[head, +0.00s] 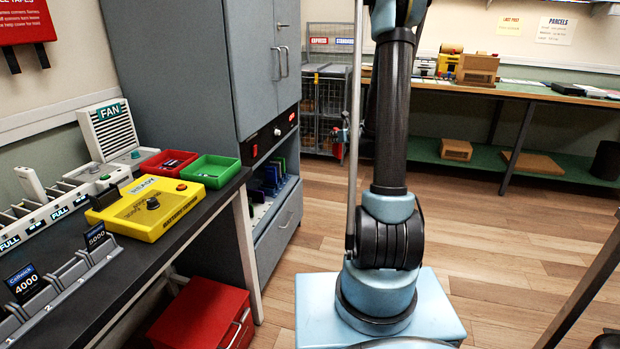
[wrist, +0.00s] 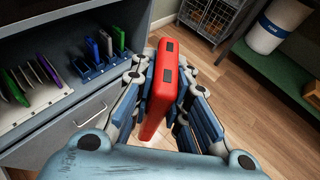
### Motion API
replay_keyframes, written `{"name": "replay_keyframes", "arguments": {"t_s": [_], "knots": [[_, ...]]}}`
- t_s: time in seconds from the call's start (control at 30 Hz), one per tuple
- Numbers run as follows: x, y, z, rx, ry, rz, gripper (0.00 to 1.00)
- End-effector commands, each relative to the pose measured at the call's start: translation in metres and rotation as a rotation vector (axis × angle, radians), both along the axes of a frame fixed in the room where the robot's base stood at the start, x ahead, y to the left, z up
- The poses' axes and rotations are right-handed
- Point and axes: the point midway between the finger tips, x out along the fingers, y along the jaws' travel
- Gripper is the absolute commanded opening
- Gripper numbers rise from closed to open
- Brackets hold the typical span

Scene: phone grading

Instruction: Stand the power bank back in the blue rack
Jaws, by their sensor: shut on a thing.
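The power bank is a red slab with dark patches on its upper edge (wrist: 163,95), seen end-on in the wrist view. My gripper (wrist: 165,78) is shut on it, with a jointed finger on each side, and holds it over the floor in front of the cabinet. The blue rack (wrist: 93,73) stands on the cabinet's open shelf, left of the power bank and apart from it. Several thin blue, purple and green devices stand upright in or by the rack.
A white rack (wrist: 35,108) with several thin devices stands left of the blue rack. The grey cabinet's upper part (head: 200,75) overhangs the shelf; a drawer (head: 277,225) lies below. A wire cage (wrist: 212,18) stands behind. The wooden floor (head: 480,240) is largely open.

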Motion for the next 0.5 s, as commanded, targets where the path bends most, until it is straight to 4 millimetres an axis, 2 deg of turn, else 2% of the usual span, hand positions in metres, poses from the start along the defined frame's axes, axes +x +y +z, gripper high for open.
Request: {"name": "replay_keyframes", "arguments": {"t_s": [0.27,0.5], "knots": [[0.005,-0.008,-0.005,0.001,0.0,0.004,0.0],[0.035,0.007,-0.034,0.002,0.0,0.111,0.0]]}}
